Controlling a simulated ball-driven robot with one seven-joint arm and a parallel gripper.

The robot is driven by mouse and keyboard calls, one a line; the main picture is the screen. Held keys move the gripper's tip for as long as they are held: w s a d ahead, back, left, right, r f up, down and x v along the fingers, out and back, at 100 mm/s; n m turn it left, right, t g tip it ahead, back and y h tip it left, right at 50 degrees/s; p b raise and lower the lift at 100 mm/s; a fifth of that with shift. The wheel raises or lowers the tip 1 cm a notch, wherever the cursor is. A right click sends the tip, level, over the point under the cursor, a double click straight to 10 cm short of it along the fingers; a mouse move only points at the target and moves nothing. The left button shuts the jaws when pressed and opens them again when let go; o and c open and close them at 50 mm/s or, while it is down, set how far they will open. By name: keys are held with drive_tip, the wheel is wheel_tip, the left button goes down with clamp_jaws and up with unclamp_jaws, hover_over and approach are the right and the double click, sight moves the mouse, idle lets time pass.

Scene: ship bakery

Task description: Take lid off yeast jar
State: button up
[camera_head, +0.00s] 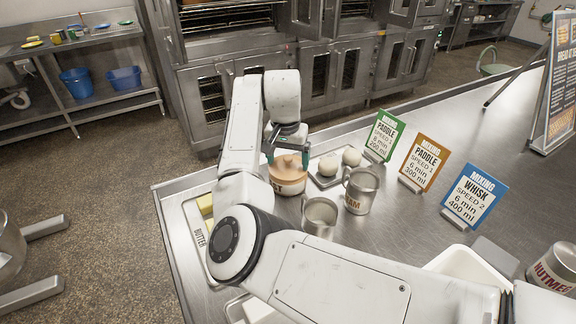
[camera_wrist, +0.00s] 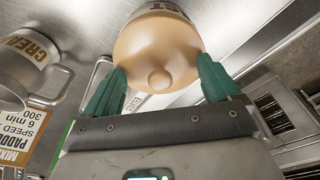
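The yeast jar (camera_head: 289,185) is a squat tan pot on the steel counter, its label partly hidden by my arm. Its round tan lid (camera_head: 287,168) is on it, with a small knob in the middle. The lid (camera_wrist: 157,48) and its knob (camera_wrist: 159,79) face the camera in the wrist view. My gripper (camera_head: 286,152) is right above the lid, pointing down. Its green fingers (camera_wrist: 161,82) are spread wide, one on each side of the knob, near the lid's edges. They are clear of the knob; I cannot tell whether they touch the lid's edges.
A cream mug (camera_head: 360,190) and another metal mug (camera_head: 320,215) stand close right of the jar. A small tray (camera_head: 327,180) with pale round pieces is behind them. A butter tray (camera_head: 196,232) is at left. Recipe signs (camera_head: 422,164) stand farther right.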

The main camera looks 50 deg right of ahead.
drive_tip(key=c, duration=0.8)
drive_tip(key=shift+f, duration=0.1)
drive_tip(key=shift+c, duration=0.2)
drive_tip(key=shift+s, duration=0.1)
